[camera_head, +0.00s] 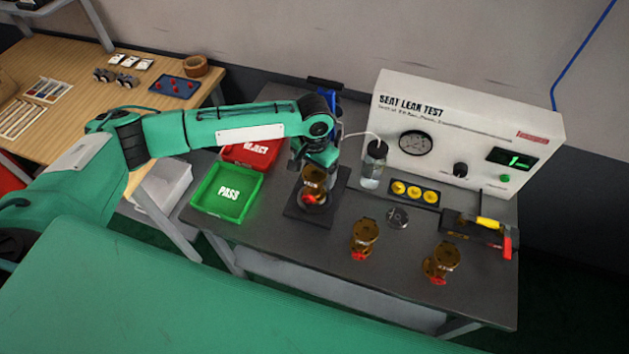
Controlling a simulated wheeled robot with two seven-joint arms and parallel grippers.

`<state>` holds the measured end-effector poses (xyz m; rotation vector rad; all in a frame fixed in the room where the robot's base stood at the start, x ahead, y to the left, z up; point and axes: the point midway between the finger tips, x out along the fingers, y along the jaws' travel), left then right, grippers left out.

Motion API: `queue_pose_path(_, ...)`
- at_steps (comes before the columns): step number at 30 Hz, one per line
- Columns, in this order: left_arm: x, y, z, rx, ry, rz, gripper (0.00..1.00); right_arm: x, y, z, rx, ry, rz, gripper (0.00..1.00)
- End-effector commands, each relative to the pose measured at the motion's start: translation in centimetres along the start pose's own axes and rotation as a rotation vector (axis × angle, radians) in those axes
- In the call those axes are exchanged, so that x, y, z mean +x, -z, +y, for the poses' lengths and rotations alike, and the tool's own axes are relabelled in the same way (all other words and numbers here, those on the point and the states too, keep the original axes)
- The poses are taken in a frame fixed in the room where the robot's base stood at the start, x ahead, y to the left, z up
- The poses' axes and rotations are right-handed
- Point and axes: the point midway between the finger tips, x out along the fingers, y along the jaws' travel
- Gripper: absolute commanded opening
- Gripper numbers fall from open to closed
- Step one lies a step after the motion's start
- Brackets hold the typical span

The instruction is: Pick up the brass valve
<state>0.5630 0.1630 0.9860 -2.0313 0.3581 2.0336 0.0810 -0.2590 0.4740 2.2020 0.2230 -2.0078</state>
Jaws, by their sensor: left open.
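Three brass valves with red parts are in the head view. One brass valve (313,185) stands on a dark square plate (298,214), directly below my left gripper (314,163). My left gripper points down at its top and is open; whether the fingers touch the valve is hard to tell. A second brass valve (364,238) stands on the grey table at the middle front. A third brass valve (442,262) stands further right. My right gripper does not show.
A green PASS tray (228,213) and a red REJECT tray (268,150) lie left of the plate. A white SEAT LEAK TEST box (470,125) stands behind. A bottle (373,165), yellow parts (415,190) and a yellow-red clamp (490,230) are to the right.

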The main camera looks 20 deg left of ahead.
Motion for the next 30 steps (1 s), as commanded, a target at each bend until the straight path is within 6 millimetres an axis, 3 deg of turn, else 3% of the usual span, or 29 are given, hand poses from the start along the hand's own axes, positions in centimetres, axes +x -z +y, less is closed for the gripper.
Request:
queue_pose_path(8,1.8,0.3,-0.3,0.000,0.002,-0.002,0.86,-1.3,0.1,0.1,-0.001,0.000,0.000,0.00)
queue_pose_path(16,5.3,0.8,-0.5,0.000,0.001,-0.001,0.86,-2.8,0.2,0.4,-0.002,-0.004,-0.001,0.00)
queue_pose_path(25,6.0,0.8,-0.5,0.001,0.000,0.001,0.86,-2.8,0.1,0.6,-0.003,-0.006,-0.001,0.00)
queue_pose_path(30,6.0,0.8,-0.5,0.001,0.001,0.001,0.55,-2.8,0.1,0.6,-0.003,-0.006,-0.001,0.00)
